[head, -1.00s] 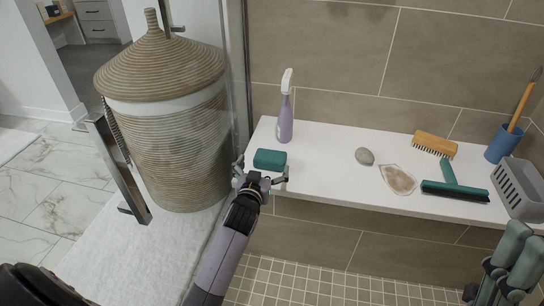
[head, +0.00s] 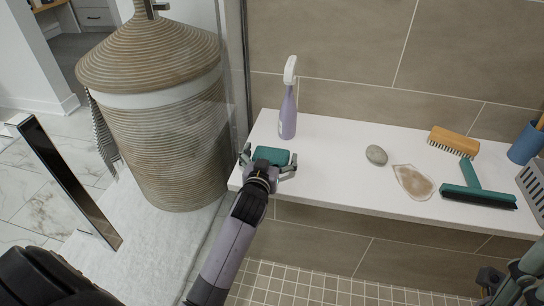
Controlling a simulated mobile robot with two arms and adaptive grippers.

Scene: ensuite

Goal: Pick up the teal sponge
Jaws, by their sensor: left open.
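The teal sponge (head: 272,155) lies on the white bench (head: 330,178) near its left end. My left gripper (head: 268,160) is open, with one finger to the left of the sponge and the other to its right. The near part of the sponge is hidden behind the gripper's palm. I cannot tell whether the fingers touch it. My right gripper (head: 508,290) is at the lower right edge, partly cut off, and its jaws do not show clearly.
A lavender spray bottle (head: 288,112) stands just behind the sponge. A grey stone (head: 376,155), a stained patch (head: 412,182), a wooden brush (head: 455,141), a teal squeegee (head: 478,196), a blue cup (head: 525,145) and a grey basket (head: 535,185) are further right. A wicker hamper (head: 165,130) stands left, beyond glass.

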